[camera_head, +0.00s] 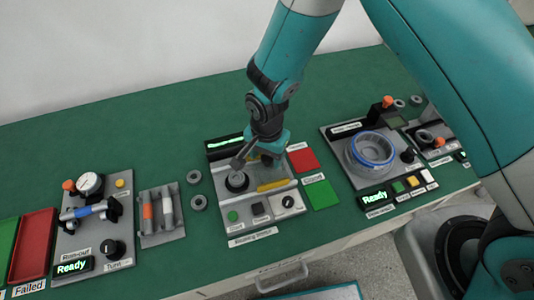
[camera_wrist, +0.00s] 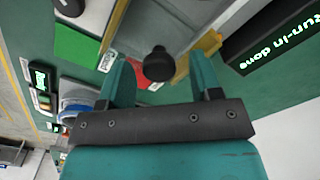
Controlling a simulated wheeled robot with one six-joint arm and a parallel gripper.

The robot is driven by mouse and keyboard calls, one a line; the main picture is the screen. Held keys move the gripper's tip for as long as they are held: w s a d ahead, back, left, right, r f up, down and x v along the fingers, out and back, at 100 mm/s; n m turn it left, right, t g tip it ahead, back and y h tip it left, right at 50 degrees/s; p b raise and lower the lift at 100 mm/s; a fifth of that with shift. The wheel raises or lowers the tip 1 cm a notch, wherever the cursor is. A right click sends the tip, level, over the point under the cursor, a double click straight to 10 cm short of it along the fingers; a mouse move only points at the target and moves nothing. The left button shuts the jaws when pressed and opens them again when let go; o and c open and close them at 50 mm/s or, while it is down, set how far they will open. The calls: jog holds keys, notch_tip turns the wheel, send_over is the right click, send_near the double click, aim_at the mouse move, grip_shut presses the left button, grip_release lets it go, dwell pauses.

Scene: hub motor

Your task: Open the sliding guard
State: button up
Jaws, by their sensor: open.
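The bearing run-in station (camera_head: 232,215) is a grey plate in the middle of the table with yellow rails (camera_head: 272,185). My gripper (camera_head: 266,158) is over its back right part, and hides some of it. In the wrist view my open gripper (camera_wrist: 160,75) has a finger on either side of a round black knob (camera_wrist: 157,63). I cannot tell whether either finger touches the knob. It appears to be the sliding guard's handle; the guard panel itself is hard to make out. A yellow rail end (camera_wrist: 208,43) shows beside it.
The station's display (camera_wrist: 285,35) reads "Run-in done". Red (camera_head: 303,160) and green (camera_head: 321,194) pads lie to its right. A station with a blue ring (camera_head: 373,136) stands farther right. A gauge station (camera_head: 92,225) and a tool tray (camera_head: 160,235) are to the left.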

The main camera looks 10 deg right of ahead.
aim_at(267, 158)
notch_tip(267, 158, up, 17)
jog(key=b, duration=0.3)
jog(key=shift+r, duration=0.2)
dwell(0.4)
jog(key=s+d+r+n+y, duration=0.2)
jog(key=s+d+r+n, duration=0.2)
jog(key=s+n, duration=0.3)
jog(key=s+d+r+n+y, duration=0.2)
jog(key=s+d+r+n, duration=0.2)
jog(key=s, duration=0.7)
notch_tip(267, 158, up, 2)
jog(key=n, duration=0.3)
